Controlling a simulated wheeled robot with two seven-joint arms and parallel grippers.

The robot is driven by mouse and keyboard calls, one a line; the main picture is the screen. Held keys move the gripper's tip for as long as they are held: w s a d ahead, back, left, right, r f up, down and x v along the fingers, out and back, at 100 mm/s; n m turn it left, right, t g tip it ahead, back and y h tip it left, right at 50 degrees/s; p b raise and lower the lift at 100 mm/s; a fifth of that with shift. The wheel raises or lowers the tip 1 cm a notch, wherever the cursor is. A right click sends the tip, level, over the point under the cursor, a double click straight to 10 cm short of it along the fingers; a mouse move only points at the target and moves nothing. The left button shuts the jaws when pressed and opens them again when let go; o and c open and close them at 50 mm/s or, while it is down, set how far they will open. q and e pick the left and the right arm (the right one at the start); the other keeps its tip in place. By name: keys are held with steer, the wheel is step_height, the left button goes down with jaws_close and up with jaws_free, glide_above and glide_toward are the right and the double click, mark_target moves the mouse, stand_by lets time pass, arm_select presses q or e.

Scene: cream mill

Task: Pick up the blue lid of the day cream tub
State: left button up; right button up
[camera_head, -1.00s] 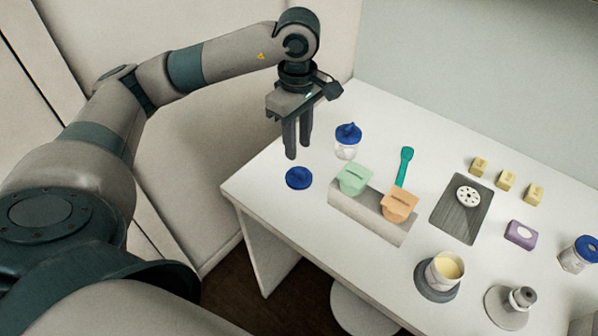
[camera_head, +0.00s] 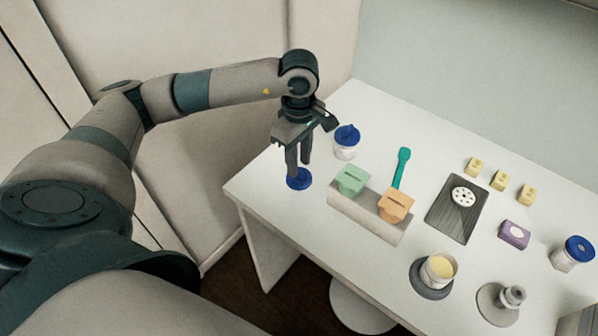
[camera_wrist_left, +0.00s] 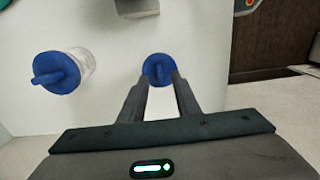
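A round blue lid (camera_head: 299,184) with a raised grip bar lies flat on the white table near its left edge. It also shows in the left wrist view (camera_wrist_left: 151,72). My left gripper (camera_head: 299,172) points down directly over this lid, with its fingertips low at the lid. In the left wrist view the fingers (camera_wrist_left: 161,82) are apart, one on each side of the grip bar, with nothing clamped. Whether the tips touch the lid I cannot tell. My right gripper is not in view.
A white tub with a blue lid (camera_head: 346,136) stands close behind the gripper. A grey block (camera_head: 366,218) holding green and orange pieces is to the right. A teal spatula (camera_head: 402,166), dark board (camera_head: 445,218), cream pot (camera_head: 438,270) and another blue-lidded tub (camera_head: 574,253) are farther right.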

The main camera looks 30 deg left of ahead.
mark_target(299, 176)
arm_select(q)
steer(key=shift+f+p, duration=0.3)
steer(key=shift+f, duration=0.95)
jaws_close()
